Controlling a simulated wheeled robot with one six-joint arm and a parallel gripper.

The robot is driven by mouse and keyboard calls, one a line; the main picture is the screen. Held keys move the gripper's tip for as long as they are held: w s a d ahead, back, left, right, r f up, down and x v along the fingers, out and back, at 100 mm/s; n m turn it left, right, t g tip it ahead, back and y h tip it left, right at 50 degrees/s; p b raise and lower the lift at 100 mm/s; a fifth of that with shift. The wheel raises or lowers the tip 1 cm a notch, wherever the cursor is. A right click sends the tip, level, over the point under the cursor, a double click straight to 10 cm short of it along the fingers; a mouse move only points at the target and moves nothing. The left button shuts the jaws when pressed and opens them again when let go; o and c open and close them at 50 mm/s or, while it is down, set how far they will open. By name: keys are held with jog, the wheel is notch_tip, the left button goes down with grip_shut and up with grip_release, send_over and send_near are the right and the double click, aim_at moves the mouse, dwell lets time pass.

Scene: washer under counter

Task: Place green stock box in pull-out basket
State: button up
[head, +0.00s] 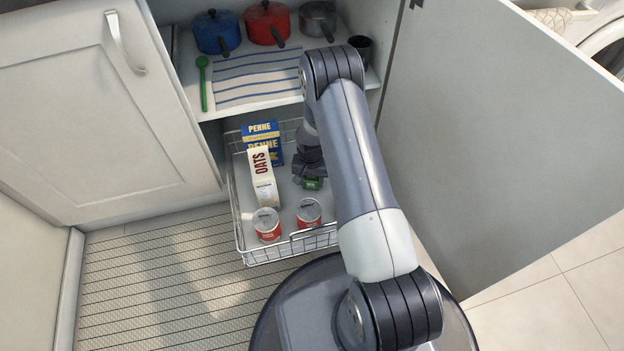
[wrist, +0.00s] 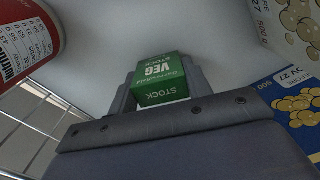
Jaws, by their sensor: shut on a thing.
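The green stock box (head: 312,183) is small and sits between the fingers of my gripper (head: 308,176) in the head view, over the pull-out basket (head: 243,246). In the wrist view the box (wrist: 160,76) shows "VEG STOCK" lettering, and my gripper (wrist: 158,92) is shut on it, a finger on each side. The pale basket floor (wrist: 110,40) lies beyond the box. I cannot tell whether the box touches the floor. My arm hides part of the basket's right side in the head view.
In the basket stand a blue penne box (head: 262,135), a white oats carton (head: 263,178) and two red cans (head: 267,224) (head: 309,212). The shelf above holds pots (head: 267,22), a green spoon (head: 203,85) and a striped cloth (head: 255,75). An open cabinet door (head: 490,120) is at right.

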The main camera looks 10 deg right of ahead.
aim_at(311, 178)
jog(key=o, duration=1)
jog(key=shift+f, duration=0.1)
notch_tip(311, 178, up, 12)
jog(key=p, duration=0.4)
jog(key=shift+r, duration=0.2)
jog(key=shift+r+p, duration=0.15)
jog(key=shift+p, duration=0.2)
